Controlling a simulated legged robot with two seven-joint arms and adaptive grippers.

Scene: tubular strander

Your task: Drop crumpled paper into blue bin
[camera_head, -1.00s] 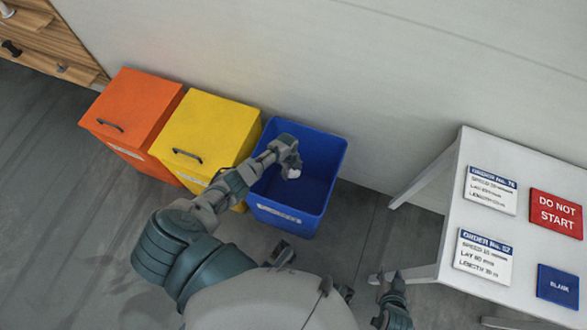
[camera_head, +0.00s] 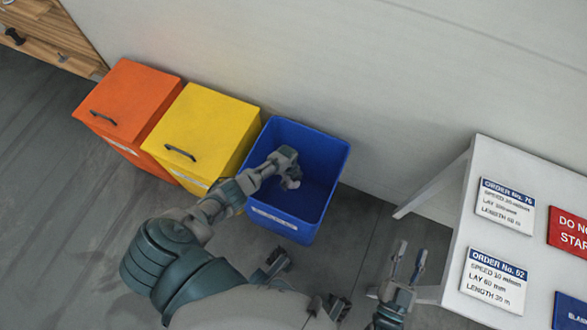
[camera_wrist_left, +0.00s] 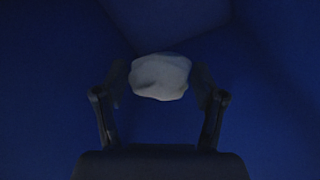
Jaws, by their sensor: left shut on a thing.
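The blue bin (camera_head: 325,208) is open at the top and stands against the wall, at the right end of a row of bins. My left gripper (camera_head: 292,182) reaches over its rim into the mouth. In the left wrist view the crumpled paper (camera_wrist_left: 160,77), a pale grey-white lump, sits between the left fingertips (camera_wrist_left: 160,84), with dark blue bin walls around it. The gripper is shut on it. In the head view the paper is mostly hidden by the gripper. My right gripper (camera_head: 411,252) is empty, its fingers apart, near the white table.
A yellow bin (camera_head: 208,130) and an orange bin (camera_head: 130,95), both with closed lids and handles, stand left of the blue bin. A white table (camera_head: 490,155) with order signs is at the right. A wooden cabinet (camera_head: 50,35) is at the far left.

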